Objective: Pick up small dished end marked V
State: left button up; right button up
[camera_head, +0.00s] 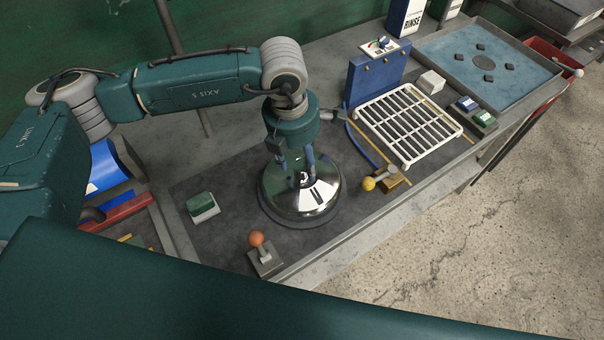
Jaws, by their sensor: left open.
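A shiny metal dished end (322,196) sits dome up on a dark round pad on the grey bench, in the middle of the head view. A pale patch with a dark mark shows on its front right side; I cannot read the letter. My left gripper (297,178) points straight down over the top of the dome. Its blue-grey fingers are apart, one on each side of the dome's crown, and open. I cannot tell whether they touch the metal. My right gripper is out of view.
A white slatted rack (408,122) and a blue upright panel (376,76) stand right of the dome. A yellow-knobbed lever (369,184), an orange-knobbed lever (257,239) and a green-topped block (202,205) stand near it. A blue tray (488,62) lies farther back.

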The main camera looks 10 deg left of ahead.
pick_arm(q)
jog(key=shift+d+f, duration=0.1)
jog(key=shift+f, duration=1)
jog(key=c, duration=1.2)
grip_shut()
jog(key=shift+w+d+r, duration=0.1)
jog(key=shift+r, duration=0.15)
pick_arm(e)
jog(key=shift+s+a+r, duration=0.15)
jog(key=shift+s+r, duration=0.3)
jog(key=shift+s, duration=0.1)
